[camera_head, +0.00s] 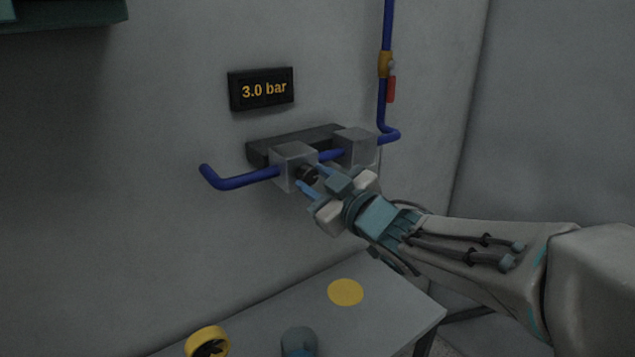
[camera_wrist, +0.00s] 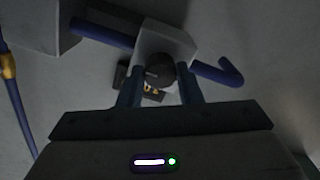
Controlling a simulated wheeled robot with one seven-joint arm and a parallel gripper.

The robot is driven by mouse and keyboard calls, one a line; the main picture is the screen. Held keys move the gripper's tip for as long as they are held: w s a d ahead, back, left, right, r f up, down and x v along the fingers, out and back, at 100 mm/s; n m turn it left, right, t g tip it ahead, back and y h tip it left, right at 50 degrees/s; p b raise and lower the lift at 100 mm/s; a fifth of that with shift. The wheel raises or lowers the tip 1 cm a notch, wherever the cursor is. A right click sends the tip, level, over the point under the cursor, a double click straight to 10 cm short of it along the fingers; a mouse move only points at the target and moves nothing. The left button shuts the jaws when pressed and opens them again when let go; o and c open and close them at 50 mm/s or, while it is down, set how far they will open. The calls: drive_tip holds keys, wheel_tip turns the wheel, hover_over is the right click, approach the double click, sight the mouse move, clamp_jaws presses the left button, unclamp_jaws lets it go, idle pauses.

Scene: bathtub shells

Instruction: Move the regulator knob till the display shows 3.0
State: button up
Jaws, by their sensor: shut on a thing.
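The display (camera_head: 262,88) on the wall reads "3.0 bar" in yellow digits. The regulator is a grey block (camera_head: 291,163) on the blue pipe below the display, with a dark round knob (camera_head: 307,175) on its front. My gripper (camera_head: 312,178) has its blue fingers on either side of the knob and is shut on it. In the wrist view the knob (camera_wrist: 159,73) sits between the two fingertips, with a pale pointer mark on its face. The display (camera_wrist: 152,92) is mostly hidden behind the block and knob there.
A second grey block (camera_head: 355,147) sits to the right on the same pipe. A vertical blue pipe (camera_head: 386,30) carries a valve with a red handle (camera_head: 391,89). Below is a table (camera_head: 400,300) with a yellow disc (camera_head: 346,292), a yellow ring-shaped object (camera_head: 207,342) and a blue-grey cylinder (camera_head: 299,341).

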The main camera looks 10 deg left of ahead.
drive_tip(key=o, duration=1)
drive_tip(key=shift+d, duration=0.1)
drive_tip(key=v, duration=1.3)
drive_tip(key=shift+s+d, duration=0.2)
drive_tip(key=shift+d, duration=0.05)
